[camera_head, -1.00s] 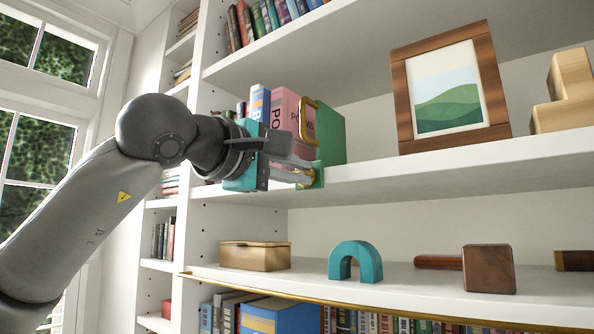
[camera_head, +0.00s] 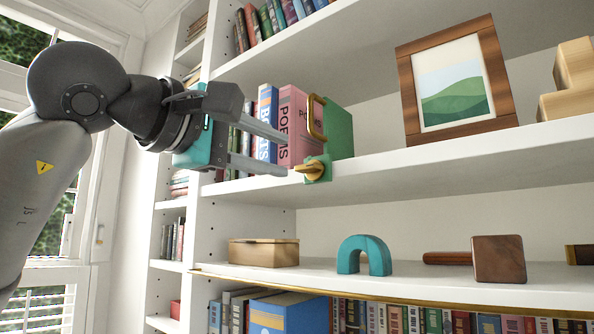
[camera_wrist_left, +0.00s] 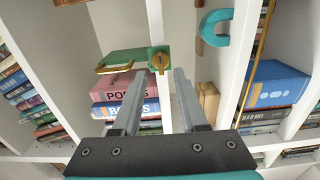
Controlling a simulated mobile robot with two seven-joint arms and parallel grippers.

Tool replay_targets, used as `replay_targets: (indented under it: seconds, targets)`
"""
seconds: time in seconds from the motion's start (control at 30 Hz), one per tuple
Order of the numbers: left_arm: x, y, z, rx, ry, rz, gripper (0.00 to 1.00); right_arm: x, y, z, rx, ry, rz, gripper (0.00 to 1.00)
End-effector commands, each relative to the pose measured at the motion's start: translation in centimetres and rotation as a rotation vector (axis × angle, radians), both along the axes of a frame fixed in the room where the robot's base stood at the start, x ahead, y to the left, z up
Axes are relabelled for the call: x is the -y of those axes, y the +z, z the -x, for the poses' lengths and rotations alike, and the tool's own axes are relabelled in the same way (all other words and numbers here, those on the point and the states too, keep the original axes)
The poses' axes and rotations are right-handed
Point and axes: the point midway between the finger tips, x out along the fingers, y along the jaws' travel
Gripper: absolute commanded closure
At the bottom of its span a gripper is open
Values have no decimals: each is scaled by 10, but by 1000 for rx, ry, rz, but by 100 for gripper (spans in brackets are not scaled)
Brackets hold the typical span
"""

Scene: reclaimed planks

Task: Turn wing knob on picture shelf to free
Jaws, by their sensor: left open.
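The brass wing knob (camera_head: 308,171) sits on a small green plate (camera_head: 320,167) at the front edge of the picture shelf (camera_head: 450,160). In the head view its wing looks roughly level. It also shows in the left wrist view (camera_wrist_left: 158,62), just beyond and between the fingertips. My left gripper (camera_head: 286,155) is open and empty, left of the knob, fingers pointing at it with a small gap. Its two grey fingers also show in the left wrist view (camera_wrist_left: 157,74). My right gripper is not in view.
A green block with a brass handle (camera_head: 338,130) and upright books (camera_head: 296,125) stand behind the knob. A framed picture (camera_head: 454,83) stands to the right. The lower shelf holds a wooden box (camera_head: 264,253), a teal arch (camera_head: 364,255) and a mallet (camera_head: 498,258).

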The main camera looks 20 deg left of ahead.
Motion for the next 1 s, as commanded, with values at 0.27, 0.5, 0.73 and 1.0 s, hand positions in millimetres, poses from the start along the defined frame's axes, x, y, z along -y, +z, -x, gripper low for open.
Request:
replay_targets:
  seconds: [0.27, 0.5, 0.73, 1.0]
  targets:
    - [-20, -1, 54, 2, 1, 0, 57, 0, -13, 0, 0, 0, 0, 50]
    - [-26, 0, 72, -1, 0, 0, 57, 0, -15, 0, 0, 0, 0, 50]
    - [-26, 0, 72, -2, 0, -1, 57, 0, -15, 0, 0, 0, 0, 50]
    - [-26, 0, 72, -1, 0, 0, 57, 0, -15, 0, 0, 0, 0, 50]
